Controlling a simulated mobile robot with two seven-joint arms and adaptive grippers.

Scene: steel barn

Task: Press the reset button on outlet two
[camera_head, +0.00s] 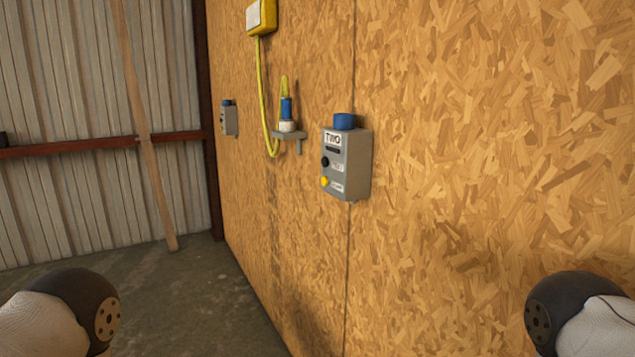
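The outlet box labelled "TWO" (357,165) is a grey box fixed to the chipboard wall, right of the picture's middle. It has a blue round socket cap (345,121) on top. Its left-turned face carries a black round button (324,162) and, below it, a yellow round button (323,182). Small labels sit beside both buttons, too small to read surely, so I cannot tell which is the reset. Neither gripper is in view. Only parts of my two arms show at the lower left and lower right corners, well apart from the box.
A blue plug (286,108) on a yellow cable (262,98) stands on a small grey bracket (290,135) left of the box. The cable runs up to a yellow box (261,17). Another grey outlet (230,119) is farther left. Concrete floor (190,300) is clear.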

